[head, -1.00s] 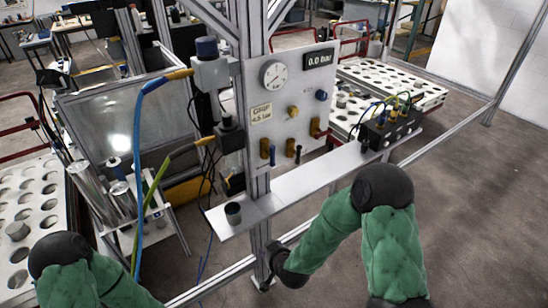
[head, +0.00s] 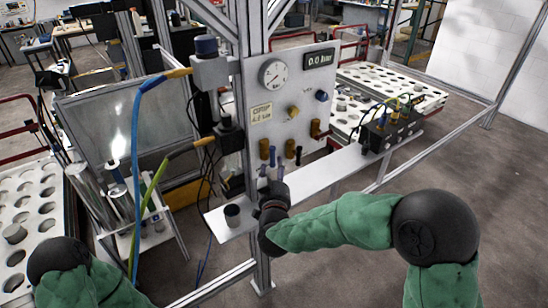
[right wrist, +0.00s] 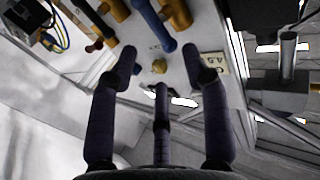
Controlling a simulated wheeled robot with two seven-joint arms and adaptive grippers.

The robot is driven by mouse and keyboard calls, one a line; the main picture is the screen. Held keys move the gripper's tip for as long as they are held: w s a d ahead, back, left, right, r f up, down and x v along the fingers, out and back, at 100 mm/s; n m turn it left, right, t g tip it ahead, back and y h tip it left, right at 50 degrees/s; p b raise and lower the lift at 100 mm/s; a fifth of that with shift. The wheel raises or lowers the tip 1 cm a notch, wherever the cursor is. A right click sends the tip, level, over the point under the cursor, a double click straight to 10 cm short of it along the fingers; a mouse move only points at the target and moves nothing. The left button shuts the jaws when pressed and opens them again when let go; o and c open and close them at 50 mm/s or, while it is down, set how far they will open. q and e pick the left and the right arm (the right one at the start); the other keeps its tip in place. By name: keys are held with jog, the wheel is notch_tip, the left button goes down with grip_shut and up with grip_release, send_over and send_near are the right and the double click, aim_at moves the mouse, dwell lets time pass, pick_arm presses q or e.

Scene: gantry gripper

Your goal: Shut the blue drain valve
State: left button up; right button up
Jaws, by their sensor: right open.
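The blue drain valve's lever (head: 272,156) hangs down at the lower left of the upright panel, beside a brass fitting. In the right wrist view a blue lever (right wrist: 152,22) comes in from the top edge, its rounded end near a small brass knob. My right gripper (head: 272,172) is just below the panel's lower valves, its dark fingers pointing up at them. In the right wrist view it (right wrist: 164,68) is open, with nothing between its fingers. The blue lever's end appears between and beyond the fingertips; I cannot see contact. My left gripper is out of view.
The panel (head: 250,88) carries a gauge (head: 272,74), a display reading 0.0 bar (head: 319,59) and several other valves close by. A frame post stands beside the gripper.

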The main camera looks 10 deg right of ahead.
aim_at(272, 156)
jog(key=x, duration=0.7)
jog(key=shift+b, duration=0.45)
jog(key=shift+f, duration=0.1)
grip_shut()
